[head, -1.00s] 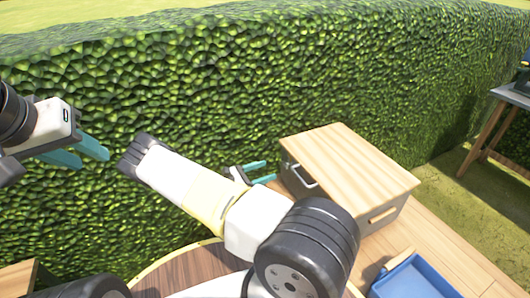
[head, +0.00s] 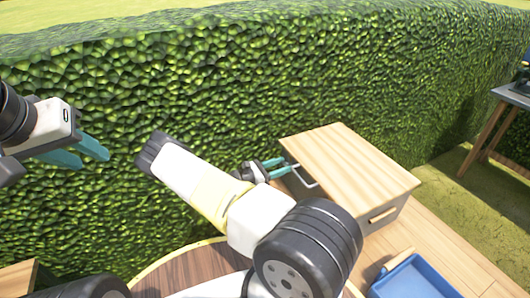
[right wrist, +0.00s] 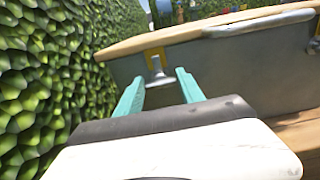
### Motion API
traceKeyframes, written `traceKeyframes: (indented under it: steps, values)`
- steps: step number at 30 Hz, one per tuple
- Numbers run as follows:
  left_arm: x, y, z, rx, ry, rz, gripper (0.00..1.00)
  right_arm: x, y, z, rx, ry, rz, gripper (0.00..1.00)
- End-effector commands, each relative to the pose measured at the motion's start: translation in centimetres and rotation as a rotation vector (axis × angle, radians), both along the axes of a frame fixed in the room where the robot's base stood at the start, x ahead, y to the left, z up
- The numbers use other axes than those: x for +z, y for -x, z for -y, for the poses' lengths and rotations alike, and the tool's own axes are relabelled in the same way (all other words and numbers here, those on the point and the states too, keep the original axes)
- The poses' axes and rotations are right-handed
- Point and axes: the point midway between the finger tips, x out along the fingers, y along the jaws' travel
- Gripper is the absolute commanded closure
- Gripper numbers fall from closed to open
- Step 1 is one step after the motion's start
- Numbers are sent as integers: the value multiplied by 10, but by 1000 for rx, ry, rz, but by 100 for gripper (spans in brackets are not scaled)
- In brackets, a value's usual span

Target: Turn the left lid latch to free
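A grey metal box (head: 385,222) with a pale wooden lid (head: 350,165) stands on the wooden deck. In the right wrist view, a small silver latch (right wrist: 158,74) on a yellow plate (right wrist: 154,54) hangs under the lid's edge. My right gripper (head: 284,165) is at the box's left side; in its wrist view the two teal fingers (right wrist: 160,79) are apart, with the latch between their tips. I cannot tell whether either finger touches it. My left gripper (head: 90,156) is open and empty in front of the hedge, far from the box.
A silver bar handle (right wrist: 260,22) is on the same box side, right of the latch; another latch (right wrist: 314,45) shows at the right edge. The hedge (head: 200,80) stands close behind. A blue tray (head: 415,280) lies front right, a table (head: 510,96) far right.

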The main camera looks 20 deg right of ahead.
Motion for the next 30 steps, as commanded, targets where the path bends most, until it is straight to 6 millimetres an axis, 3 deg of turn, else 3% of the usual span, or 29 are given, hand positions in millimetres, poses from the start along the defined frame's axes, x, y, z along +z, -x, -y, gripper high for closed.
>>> traceKeyframes:
  steps: [1,5,6,17,30]
  values:
    - [0,0,0,0,0,0,64,0,0,0,0,0,0,68]
    - [0,0,0,0,0,0,64,0,0,0,0,0,0,94]
    - [0,0,0,0,0,0,64,0,0,0,0,0,0,95]
    - [0,0,0,0,0,0,64,0,0,0,-1,3,-77,95]
    - [0,0,0,0,0,0,64,-1,-2,-1,0,33,-439,95]
